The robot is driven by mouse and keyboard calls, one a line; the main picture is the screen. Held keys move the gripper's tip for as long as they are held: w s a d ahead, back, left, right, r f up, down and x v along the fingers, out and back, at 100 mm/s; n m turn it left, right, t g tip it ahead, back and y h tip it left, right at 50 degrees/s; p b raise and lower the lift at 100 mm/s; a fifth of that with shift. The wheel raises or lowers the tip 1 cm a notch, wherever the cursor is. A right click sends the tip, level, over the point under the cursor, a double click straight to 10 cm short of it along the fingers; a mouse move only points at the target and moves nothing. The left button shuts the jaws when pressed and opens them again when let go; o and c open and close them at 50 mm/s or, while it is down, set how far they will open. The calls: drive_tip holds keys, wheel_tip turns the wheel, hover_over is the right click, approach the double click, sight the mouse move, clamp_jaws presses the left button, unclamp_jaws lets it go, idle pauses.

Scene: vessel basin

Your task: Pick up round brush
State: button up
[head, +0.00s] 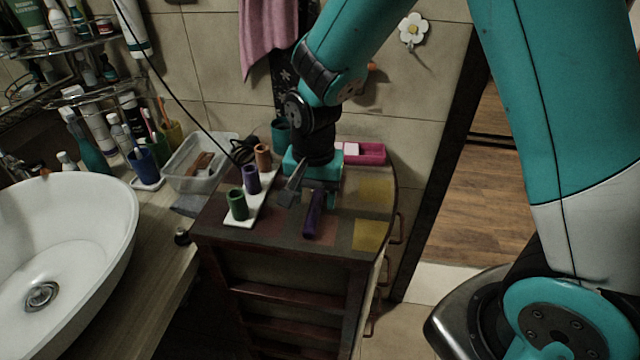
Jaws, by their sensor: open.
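A dark purple, elongated object (314,213) lies on the top of the dark wooden cabinet, near its front edge. It may be the round brush, but no bristles are clear at this size. My gripper (308,197) points down over the cabinet top, open, with its jaws around or just above the far end of the purple object. I cannot tell whether they touch it. The teal gripper body hides part of the cabinet top behind it.
A white holder with green (237,204), purple (251,179) and orange-brown (263,156) cups stands left of my gripper. A pink tray (365,153) is behind it. A clear bin (190,178) and a white basin (70,240) are at left. The cabinet's right front is clear.

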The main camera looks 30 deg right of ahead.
sight(314, 208)
wheel_tip(314, 208, down, 4)
drive_tip(key=shift+f+p, duration=0.1)
drive_tip(key=shift+p, duration=0.25)
drive_tip(key=c, duration=1)
drive_tip(key=shift+c, duration=0.2)
